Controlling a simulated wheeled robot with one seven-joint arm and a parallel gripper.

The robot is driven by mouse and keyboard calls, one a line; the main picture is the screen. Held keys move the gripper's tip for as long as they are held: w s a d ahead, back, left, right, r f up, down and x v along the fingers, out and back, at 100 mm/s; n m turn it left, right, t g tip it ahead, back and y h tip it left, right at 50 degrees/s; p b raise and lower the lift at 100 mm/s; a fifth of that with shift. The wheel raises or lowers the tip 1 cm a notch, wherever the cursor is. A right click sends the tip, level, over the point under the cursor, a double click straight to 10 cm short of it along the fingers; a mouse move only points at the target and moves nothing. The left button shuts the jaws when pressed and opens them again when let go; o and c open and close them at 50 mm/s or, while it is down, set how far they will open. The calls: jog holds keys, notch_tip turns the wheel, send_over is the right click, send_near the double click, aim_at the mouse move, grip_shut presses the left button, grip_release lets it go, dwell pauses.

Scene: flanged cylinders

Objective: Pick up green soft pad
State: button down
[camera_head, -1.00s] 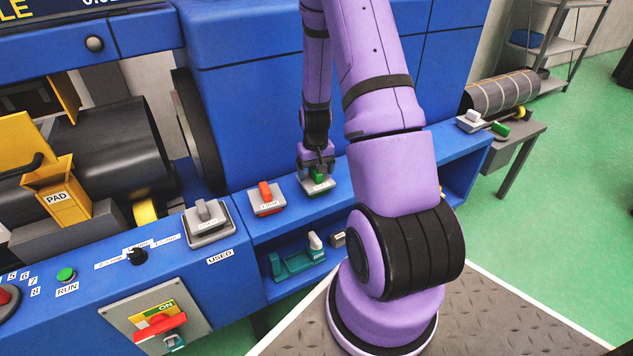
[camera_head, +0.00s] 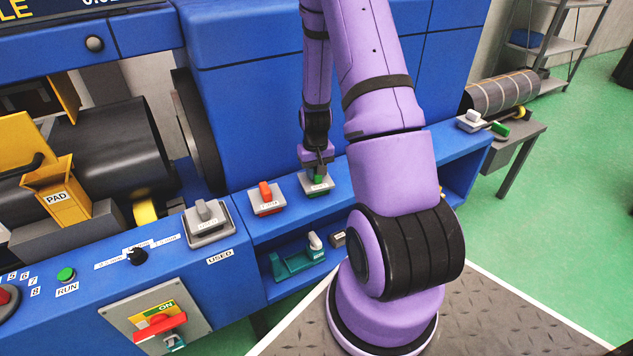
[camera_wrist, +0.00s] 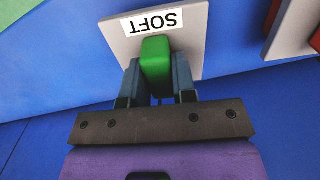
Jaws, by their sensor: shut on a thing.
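The green soft pad (camera_wrist: 155,55) is between the two fingers of my gripper (camera_wrist: 157,80) in the wrist view, with a finger against each side. Behind it is a grey plate (camera_wrist: 190,55) labelled SOFT. In the head view the green pad (camera_head: 317,180) shows small under my gripper (camera_head: 317,171), over its grey holder (camera_head: 327,190) on the blue ledge. I cannot tell whether the pad is clear of the holder.
A red pad (camera_head: 266,190) stands in a holder to the left, and a grey one (camera_head: 203,211) in the USED holder farther left. The blue machine wall (camera_head: 255,120) rises close behind my gripper. A teal tool (camera_head: 297,262) lies on the lower shelf.

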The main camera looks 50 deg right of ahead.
jog(key=shift+r, duration=0.15)
jog(key=shift+r, duration=1.85)
